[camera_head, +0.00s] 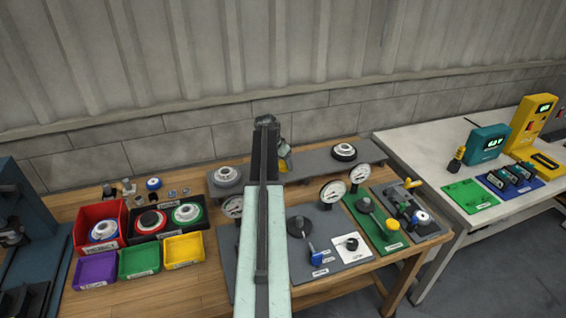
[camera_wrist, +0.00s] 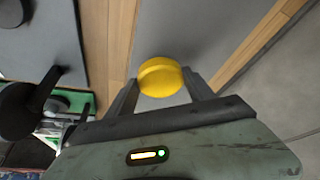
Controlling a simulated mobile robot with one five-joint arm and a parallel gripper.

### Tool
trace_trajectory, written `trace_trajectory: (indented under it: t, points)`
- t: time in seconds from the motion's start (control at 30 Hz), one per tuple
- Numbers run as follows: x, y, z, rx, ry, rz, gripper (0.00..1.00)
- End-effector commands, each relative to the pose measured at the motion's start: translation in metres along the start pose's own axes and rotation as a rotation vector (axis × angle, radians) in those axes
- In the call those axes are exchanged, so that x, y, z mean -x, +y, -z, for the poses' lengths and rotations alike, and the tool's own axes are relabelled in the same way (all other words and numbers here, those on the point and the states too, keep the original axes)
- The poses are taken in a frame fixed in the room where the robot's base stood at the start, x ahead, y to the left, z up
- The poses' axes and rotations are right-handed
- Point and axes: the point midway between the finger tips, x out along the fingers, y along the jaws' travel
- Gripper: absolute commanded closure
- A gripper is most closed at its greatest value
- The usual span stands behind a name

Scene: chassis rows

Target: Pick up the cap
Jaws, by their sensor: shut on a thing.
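The yellow round cap (camera_wrist: 160,77) is between the two dark fingers of my gripper (camera_wrist: 162,84) in the wrist view, and the gripper is shut on it. In the head view a small yellow piece of the cap (camera_head: 285,165) shows at the end of my arm, beside my gripper (camera_head: 284,152). It is in front of the grey strip (camera_head: 310,164) at the back of the wooden table. My arm hides part of the table's middle. I cannot tell how high the cap is above the strip.
Colored bins, including a red bin (camera_head: 82,232) and a yellow bin (camera_head: 184,248), stand on the wooden table (camera_head: 190,290) at left. Grey and green boards with dial gauges (camera_head: 333,191) are at right. A white table (camera_head: 420,150) with instruments stands further right.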

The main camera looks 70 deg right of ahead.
Motion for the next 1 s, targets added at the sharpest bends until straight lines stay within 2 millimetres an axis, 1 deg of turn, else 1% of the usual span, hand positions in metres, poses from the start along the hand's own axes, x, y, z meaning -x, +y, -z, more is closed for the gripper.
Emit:
trace_trajectory:
  t: [0.03,0.17,0.4,0.5,0.6,0.7,1.0]
  points:
    - [0.006,0.009,-0.013,0.001,-0.001,-0.001,0.77]
    - [0.018,0.027,-0.036,0.002,-0.001,0.0,0.77]
    - [0.045,0.063,-0.086,0.001,-0.001,0.0,0.77]
    - [0.054,0.074,-0.102,0.001,-0.001,0.0,0.77]
    - [0.059,0.081,-0.112,0.001,-0.001,0.0,0.77]
    - [0.062,0.084,-0.117,0.001,-0.001,0.0,0.77]
    - [0.063,0.085,-0.119,0.0,-0.001,0.0,0.77]
